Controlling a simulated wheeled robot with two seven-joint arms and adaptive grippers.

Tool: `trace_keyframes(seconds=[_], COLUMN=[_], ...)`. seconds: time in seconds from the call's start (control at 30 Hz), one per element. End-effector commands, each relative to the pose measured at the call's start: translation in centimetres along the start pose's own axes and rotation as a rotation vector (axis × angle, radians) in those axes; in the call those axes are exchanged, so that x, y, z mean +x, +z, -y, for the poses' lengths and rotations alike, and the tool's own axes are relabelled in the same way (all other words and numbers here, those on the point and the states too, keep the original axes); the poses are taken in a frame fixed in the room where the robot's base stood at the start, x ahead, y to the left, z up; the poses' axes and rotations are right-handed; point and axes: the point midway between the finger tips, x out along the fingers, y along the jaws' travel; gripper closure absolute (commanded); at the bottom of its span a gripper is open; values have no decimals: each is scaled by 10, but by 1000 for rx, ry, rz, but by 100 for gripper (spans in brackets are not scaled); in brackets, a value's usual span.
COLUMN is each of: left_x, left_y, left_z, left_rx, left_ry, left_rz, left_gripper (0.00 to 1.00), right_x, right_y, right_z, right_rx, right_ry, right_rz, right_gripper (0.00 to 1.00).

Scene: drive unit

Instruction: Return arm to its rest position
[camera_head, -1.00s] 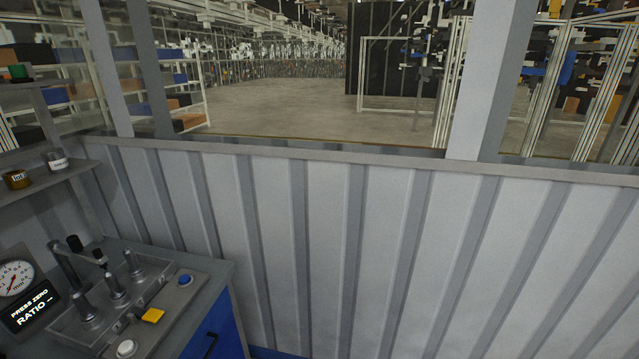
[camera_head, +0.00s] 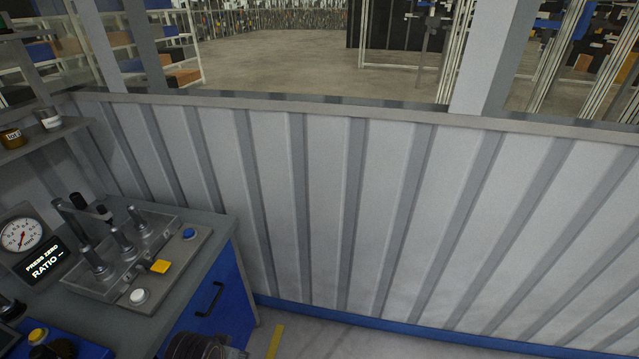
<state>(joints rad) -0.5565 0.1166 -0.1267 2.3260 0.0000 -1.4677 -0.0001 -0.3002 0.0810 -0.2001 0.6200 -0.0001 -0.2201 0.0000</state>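Neither of my grippers can be made out in the head view. A dark rounded shape (camera_head: 205,346) is cut off by the bottom edge, and I cannot tell what it is. A grey test fixture (camera_head: 125,255) with several metal posts stands on the workbench at the lower left.
The workbench has a blue drawer front (camera_head: 215,308) with a dark handle. A corrugated grey wall (camera_head: 330,205) runs behind. A shelf (camera_head: 45,140) holds two small jars at left. Floor (camera_head: 320,335) with a yellow stripe (camera_head: 275,342) shows right of the bench.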

Motion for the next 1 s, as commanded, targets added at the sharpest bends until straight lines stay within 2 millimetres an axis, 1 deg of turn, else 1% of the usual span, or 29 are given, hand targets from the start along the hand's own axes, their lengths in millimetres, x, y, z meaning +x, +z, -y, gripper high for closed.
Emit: trace_keyframes(seconds=[0.27, 0.53, 0.77, 1.0], left_x=[65, 132, 186, 235], left_y=[14, 38, 67, 102], left_z=[-3, -6, -9, -11], left_rx=[3, 7, 10, 13], left_ry=[4, 8, 10, 13], left_rz=[25, 47, 67, 87], left_gripper=[53, 53, 53, 53], right_x=[0, 0, 0, 0], right_y=[0, 0, 0, -1], right_z=[0, 0, 0, 1], right_rx=[0, 0, 0, 1], right_ry=[0, 0, 0, -1], right_rz=[0, 0, 0, -1], right_gripper=[60, 60, 60, 60])
